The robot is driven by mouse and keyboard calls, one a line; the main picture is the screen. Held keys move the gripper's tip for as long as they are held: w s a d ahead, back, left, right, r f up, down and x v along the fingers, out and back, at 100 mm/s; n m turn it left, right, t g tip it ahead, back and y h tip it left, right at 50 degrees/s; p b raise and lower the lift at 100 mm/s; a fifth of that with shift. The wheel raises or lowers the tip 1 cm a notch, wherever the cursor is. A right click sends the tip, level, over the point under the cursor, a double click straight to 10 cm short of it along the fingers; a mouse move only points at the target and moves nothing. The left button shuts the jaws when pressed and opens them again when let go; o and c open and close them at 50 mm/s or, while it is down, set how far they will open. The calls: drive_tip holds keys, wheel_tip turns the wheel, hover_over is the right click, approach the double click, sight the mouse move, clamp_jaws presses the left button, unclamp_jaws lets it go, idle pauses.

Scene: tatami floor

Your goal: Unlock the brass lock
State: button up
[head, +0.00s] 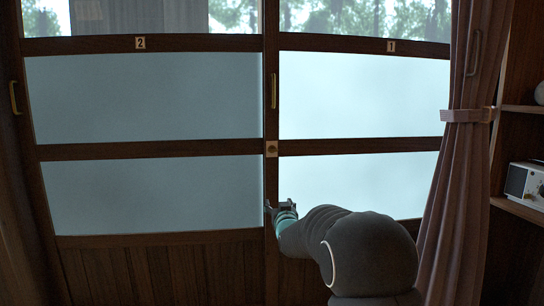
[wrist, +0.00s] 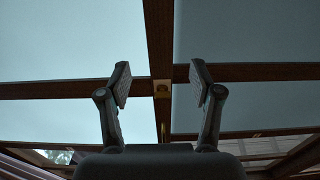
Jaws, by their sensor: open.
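The brass lock (head: 271,148) is a small square plate on the dark wooden stile where the two sliding doors meet, at the height of a crossbar. In the wrist view the lock (wrist: 162,89) shows between my two fingers, a little right of midway and beyond their tips. My gripper (head: 281,205) is below the lock in the head view, apart from it. In the wrist view my gripper (wrist: 159,78) is open, its fingers wide apart with nothing between them. The lock's fine detail is too small to tell.
A brass handle (head: 273,91) is above the lock on the same stile, and another handle (head: 14,97) is at the far left. A tied curtain (head: 463,170) hangs at the right, beside shelves with a radio (head: 525,184). Frosted panes flank the stile.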

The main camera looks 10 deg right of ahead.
sight(273, 151)
wheel_tip(273, 151, up, 10)
drive_tip(key=t, duration=0.4)
drive_tip(key=p+x, duration=0.2)
drive_tip(key=x, duration=1.1)
drive_tip(key=shift+r, duration=0.15)
drive_tip(key=shift+s, duration=0.1)
drive_tip(key=c, duration=1.1)
